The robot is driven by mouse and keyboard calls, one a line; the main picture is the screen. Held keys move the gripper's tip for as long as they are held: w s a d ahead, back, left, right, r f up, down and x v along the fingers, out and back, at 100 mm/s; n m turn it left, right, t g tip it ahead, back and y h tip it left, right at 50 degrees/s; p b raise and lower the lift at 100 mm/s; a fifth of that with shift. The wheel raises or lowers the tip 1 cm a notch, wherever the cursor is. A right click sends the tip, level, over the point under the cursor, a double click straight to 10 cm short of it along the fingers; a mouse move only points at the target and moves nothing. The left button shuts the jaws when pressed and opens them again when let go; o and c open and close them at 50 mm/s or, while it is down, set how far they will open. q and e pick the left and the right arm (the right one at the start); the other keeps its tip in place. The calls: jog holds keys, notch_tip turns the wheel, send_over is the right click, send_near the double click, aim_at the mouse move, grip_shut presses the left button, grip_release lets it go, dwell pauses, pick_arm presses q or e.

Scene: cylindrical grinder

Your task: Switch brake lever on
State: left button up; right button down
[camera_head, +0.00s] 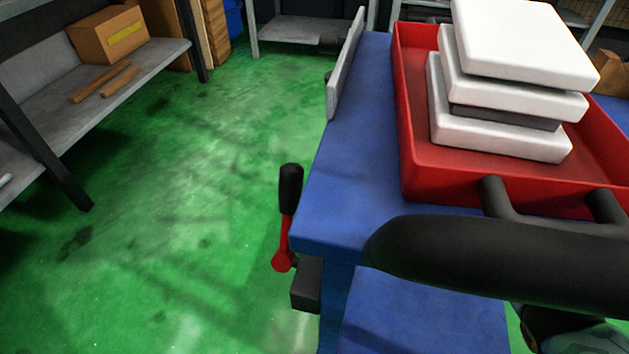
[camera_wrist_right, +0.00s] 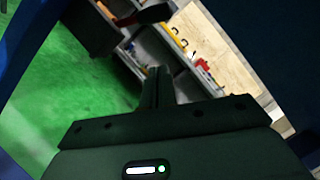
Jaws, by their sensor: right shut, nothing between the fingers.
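The brake lever (camera_head: 284,222) is at the near left corner of a blue cart (camera_head: 352,135) in the head view. It has a red arm and a black grip, and stands nearly upright with the grip on top. A black block (camera_head: 306,285) sits beside its lower end. My right gripper (camera_wrist_right: 156,88) shows in the right wrist view, shut and empty. My left gripper is not in view.
A red tray (camera_head: 405,120) holding stacked white slabs (camera_head: 500,130) is on the cart. A thick black handle (camera_head: 500,262) crosses the cart's near side. A grey shelf (camera_head: 150,62) with a cardboard box (camera_head: 108,35) stands left. Green floor (camera_head: 190,200) between is clear.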

aim_at(287, 216)
jog(key=shift+r, duration=0.15)
jog(key=s+r+x, duration=0.1)
jog(key=s+x, duration=0.1)
jog(key=x, duration=1)
jog(key=shift+s+r, duration=0.2)
jog(key=shift+s, duration=0.05)
jog(key=shift+a, duration=0.15)
